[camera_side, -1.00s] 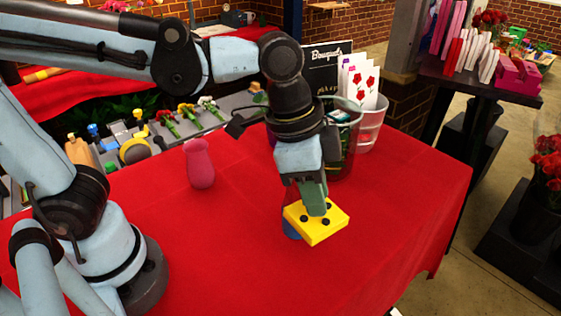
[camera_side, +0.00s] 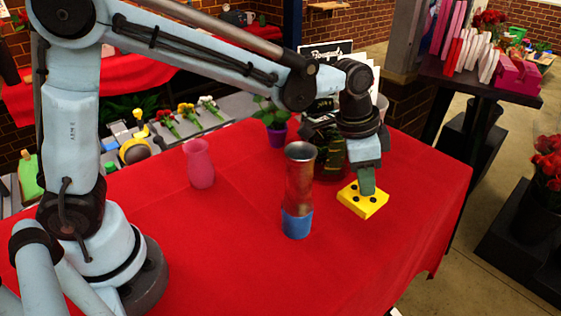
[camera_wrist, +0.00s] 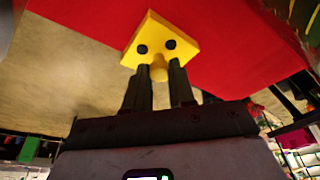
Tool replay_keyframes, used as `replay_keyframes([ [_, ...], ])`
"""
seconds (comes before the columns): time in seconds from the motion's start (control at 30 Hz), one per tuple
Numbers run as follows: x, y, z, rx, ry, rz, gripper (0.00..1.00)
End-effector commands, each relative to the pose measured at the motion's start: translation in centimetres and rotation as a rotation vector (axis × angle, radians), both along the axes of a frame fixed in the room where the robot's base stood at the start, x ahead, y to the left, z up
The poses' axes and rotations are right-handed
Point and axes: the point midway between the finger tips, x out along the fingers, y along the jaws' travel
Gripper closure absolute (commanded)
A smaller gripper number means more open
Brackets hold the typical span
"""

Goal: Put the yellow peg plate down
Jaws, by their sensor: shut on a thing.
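The yellow peg plate (camera_side: 362,203) is a square block with black dots on top, at the right part of the red table in the side view. In the wrist view, the plate (camera_wrist: 158,34) shows two black dots and a yellow peg between my fingers. My gripper (camera_side: 367,184) points down and is shut on that peg. The wrist view also shows my gripper's two fingers (camera_wrist: 160,75) on either side of it. The plate looks close to the tabletop; I cannot tell whether it touches.
A copper-coloured vase with a blue base (camera_side: 298,222) stands left of the plate. A pink vase (camera_side: 200,165) stands further left, and a purple pot with a plant (camera_side: 277,135) stands behind. The red table (camera_side: 370,262) is clear in front of the plate; its right edge is near.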

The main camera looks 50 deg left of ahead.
Motion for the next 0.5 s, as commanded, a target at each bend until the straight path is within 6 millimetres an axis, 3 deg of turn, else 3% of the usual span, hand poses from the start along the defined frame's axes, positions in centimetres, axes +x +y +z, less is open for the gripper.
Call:
replay_keyframes([
  [0.2, 3.0, 2.7, -2.4, -0.001, 0.001, 0.003, 1.0],
  [0.5, 3.8, 3.5, -4.4, 0.0, 0.0, -0.001, 1.0],
])
